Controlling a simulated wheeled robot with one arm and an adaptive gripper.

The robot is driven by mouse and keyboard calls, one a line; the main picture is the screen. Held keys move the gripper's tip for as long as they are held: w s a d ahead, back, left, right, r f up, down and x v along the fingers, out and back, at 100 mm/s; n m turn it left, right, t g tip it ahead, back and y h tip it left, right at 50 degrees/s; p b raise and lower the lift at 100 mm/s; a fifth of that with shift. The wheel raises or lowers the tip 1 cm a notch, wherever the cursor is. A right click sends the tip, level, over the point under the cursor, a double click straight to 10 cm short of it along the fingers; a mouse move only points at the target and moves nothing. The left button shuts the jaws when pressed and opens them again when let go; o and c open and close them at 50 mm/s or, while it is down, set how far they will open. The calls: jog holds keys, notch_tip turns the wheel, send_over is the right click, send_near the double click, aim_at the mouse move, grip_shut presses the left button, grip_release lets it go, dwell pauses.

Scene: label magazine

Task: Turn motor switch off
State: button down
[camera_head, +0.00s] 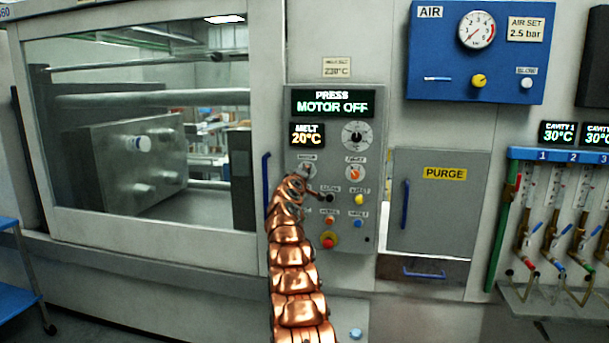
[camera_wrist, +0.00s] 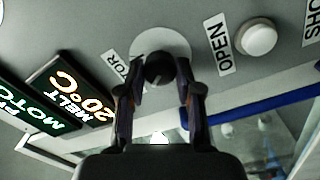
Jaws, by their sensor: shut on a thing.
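The motor switch is a dark round knob (camera_wrist: 158,69) on a pale disc, beside a partly hidden label ending in "TOR" in the wrist view. In the head view its pale disc (camera_head: 307,167) shows at the upper left of the control panel, partly covered by my arm. My gripper (camera_wrist: 160,80) has one finger on each side of the knob and is shut on it. The knob's pointer direction cannot be made out. The display (camera_head: 332,103) reads "PRESS MOTOR OFF".
The melt display (camera_head: 307,134) reads 20°C. A red button (camera_head: 329,240), an orange knob (camera_head: 355,173) and a yellow button (camera_head: 359,199) are close by on the panel. A white button (camera_wrist: 259,39) labelled OPEN is near the switch. A blue door handle (camera_head: 266,185) stands left of the panel.

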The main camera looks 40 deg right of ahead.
dwell(0.3)
jog(key=c, duration=0.8)
grip_release()
jog(key=shift+o, duration=0.2)
jog(key=shift+a+r, duration=0.15)
jog(key=shift+a, duration=0.05)
jog(key=v, duration=0.7)
dwell(0.6)
jog(key=shift+s+f, duration=0.1)
jog(key=shift+f, duration=0.1)
jog(key=shift+a, duration=0.1)
dwell(0.3)
